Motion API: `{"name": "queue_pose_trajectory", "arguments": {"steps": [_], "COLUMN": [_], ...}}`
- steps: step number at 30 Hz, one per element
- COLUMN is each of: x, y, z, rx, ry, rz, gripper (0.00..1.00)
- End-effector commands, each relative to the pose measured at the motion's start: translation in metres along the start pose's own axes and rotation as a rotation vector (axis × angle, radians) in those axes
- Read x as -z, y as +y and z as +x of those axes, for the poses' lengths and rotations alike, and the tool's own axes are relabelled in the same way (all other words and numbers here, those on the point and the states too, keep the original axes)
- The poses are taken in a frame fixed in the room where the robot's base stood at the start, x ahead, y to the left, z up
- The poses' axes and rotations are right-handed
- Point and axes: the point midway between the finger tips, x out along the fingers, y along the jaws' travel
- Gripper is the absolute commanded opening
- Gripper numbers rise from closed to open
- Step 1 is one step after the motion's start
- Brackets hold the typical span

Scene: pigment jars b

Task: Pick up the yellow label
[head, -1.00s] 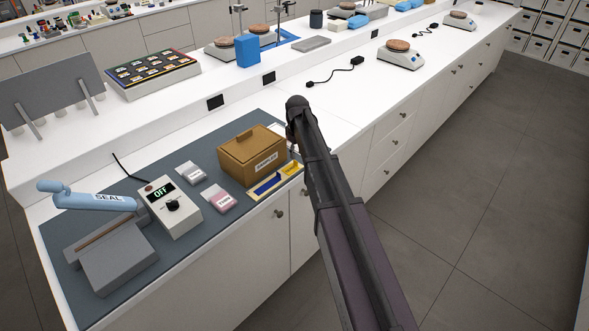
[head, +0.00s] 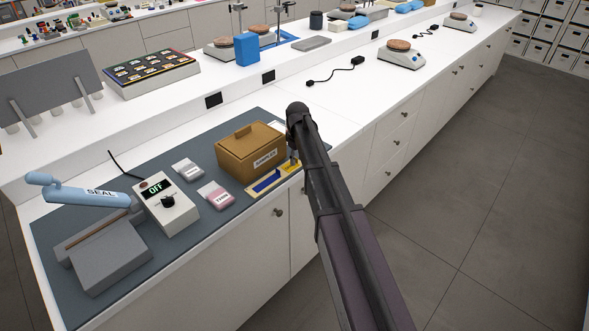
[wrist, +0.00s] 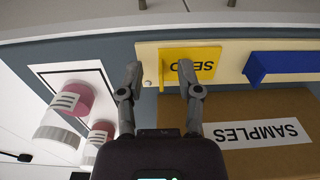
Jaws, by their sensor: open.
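The yellow label (wrist: 207,60), with dark letters starting "SE", lies on a cream holder (wrist: 230,84) in the wrist view. It is small in the head view (head: 292,167), at the right end of the holder. My gripper (wrist: 158,72) is open and empty. In the wrist view its right finger overlaps the label and hides part of the lettering, while its left finger appears just beyond the label's left end. I cannot tell whether the fingers touch it.
A blue piece (wrist: 275,65) lies beside the label on the holder. A brown box marked SAMPLES (head: 238,155) stands close behind. A sealer (head: 110,255) and control box (head: 166,208) are at left.

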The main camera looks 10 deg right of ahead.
Motion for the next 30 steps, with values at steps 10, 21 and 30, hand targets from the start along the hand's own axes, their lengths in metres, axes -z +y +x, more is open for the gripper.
{"name": "queue_pose_trajectory", "arguments": {"steps": [10, 21, 30], "x": [0.0, -0.0001, -0.0002], "y": [0.0, 0.0001, 0.0003], "z": [0.0047, 0.0047, 0.0047], "rx": [0.0, 0.0, 0.0], "ry": [0.0, 0.0, 0.0], "rz": [0.0, 0.0, 0.0], "gripper": [0.46, 0.46, 0.0]}}
